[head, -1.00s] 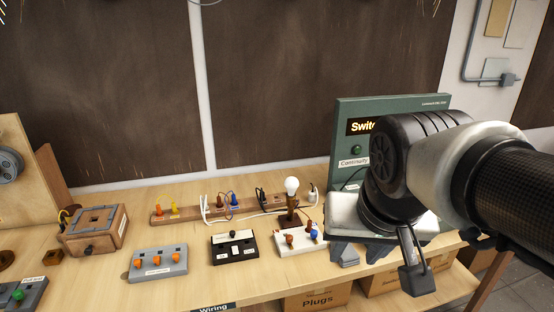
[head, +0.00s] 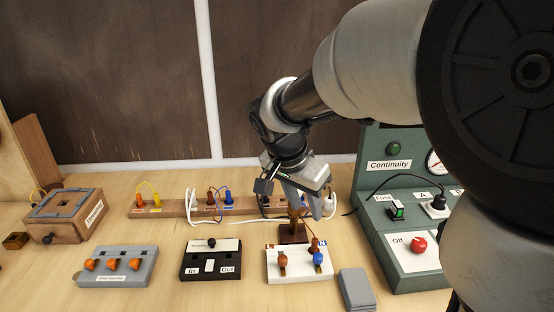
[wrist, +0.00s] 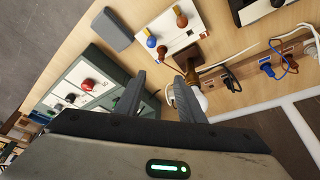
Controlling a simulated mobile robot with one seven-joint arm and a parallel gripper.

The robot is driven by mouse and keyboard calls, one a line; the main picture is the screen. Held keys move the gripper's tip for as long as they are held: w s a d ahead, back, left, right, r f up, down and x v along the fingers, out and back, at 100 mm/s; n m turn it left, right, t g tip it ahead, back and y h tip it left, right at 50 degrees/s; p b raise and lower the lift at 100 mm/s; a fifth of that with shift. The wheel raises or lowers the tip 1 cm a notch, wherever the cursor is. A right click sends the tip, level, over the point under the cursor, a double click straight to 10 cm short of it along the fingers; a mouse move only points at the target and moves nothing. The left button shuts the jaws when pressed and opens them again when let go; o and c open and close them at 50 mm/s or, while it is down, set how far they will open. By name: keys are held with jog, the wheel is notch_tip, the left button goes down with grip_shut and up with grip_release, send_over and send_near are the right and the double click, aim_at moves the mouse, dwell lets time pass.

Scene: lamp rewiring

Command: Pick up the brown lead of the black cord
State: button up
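The black cord (wrist: 230,77) shows in the wrist view as a dark loop at the wooden lead rack (wrist: 251,70). Its brown lead cannot be made out clearly there. In the head view, my gripper (head: 308,212) covers most of that part of the rack (head: 174,210). My gripper is open and empty, fingers pointing down over the lamp's brown stand (head: 293,232); the fingers also show apart in the wrist view (wrist: 156,82). The white bulb (wrist: 202,101) is partly behind one finger. The black cord lies to the right of the fingers in the wrist view.
A white terminal block (head: 299,268) with brown and blue knobs stands in front of the lamp. The green Continuity test panel (head: 391,221) is to the right. A brown and blue lead pair (head: 219,198) and white cords (head: 191,204) are at the rack.

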jog(key=b, duration=0.1)
send_near(315, 239)
jog(key=x, duration=0.5)
jog(key=shift+w+f, duration=0.15)
jog(key=shift+w, duration=0.1)
jog(key=shift+s+x, duration=0.15)
jog(key=shift+x, duration=1.2)
jog(key=shift+s+x, duration=0.1)
jog(key=shift+x, duration=1.25)
jog(key=shift+c, duration=0.4)
jog(key=c, duration=0.8)
